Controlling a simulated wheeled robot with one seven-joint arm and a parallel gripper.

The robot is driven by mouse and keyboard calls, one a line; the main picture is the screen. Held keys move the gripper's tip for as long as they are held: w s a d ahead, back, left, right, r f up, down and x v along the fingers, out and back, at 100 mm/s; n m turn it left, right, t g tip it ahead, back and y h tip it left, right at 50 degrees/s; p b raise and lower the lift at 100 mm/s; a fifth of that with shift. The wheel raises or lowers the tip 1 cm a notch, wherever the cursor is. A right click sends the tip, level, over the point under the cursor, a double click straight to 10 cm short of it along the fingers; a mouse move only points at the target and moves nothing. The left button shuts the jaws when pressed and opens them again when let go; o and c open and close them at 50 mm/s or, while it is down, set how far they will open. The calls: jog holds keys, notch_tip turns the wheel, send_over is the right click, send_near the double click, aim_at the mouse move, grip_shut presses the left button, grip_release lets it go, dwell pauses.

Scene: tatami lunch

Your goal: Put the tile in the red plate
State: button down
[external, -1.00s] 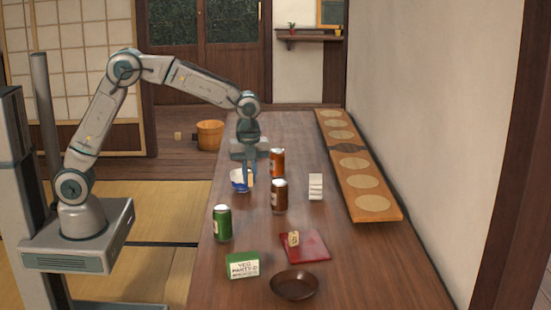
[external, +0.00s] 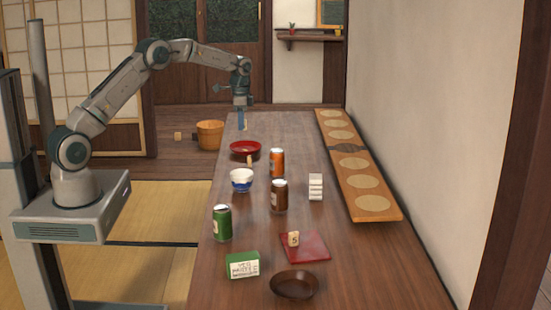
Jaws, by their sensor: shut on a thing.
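The round red plate (external: 236,150) sits near the far left of the table. My gripper (external: 242,127) points down, above and beyond the plate in the picture; it is shut on a small pale tile (external: 245,126), mostly hidden by the fingers. Another small beige tile-like piece (external: 249,161) stands at the plate's near edge; I cannot tell whether it touches the plate. A marked beige tile (external: 293,239) stands on a flat square red tray (external: 313,248) nearer the front.
A blue-and-white bowl (external: 241,180), an orange can (external: 277,162), a brown can (external: 279,196), a green can (external: 222,222), a green box (external: 242,265), a dark bowl (external: 294,284) and a white stacked piece (external: 315,187) stand on the table. The right-hand strip is clear.

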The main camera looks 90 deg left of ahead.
jog(key=s+a+f, duration=0.1)
jog(key=a+f, duration=0.1)
jog(key=a, duration=0.1)
jog(key=s+a+f+p, duration=0.1)
jog(key=a+f, duration=0.1)
jog(key=a, duration=0.2)
jog(key=s+a+f+p, duration=0.1)
jog(key=a+f, duration=0.1)
jog(key=a, duration=0.1)
jog(key=shift+a+f, duration=0.3)
notch_tip(320, 180, down, 4)
jog(key=shift+f+p, duration=0.1)
jog(key=shift+p, duration=0.4)
jog(key=shift+f+b, duration=0.55)
jog(key=shift+b, duration=0.05)
jog(key=c, duration=1.5)
grip_release()
jog(key=shift+r, duration=0.1)
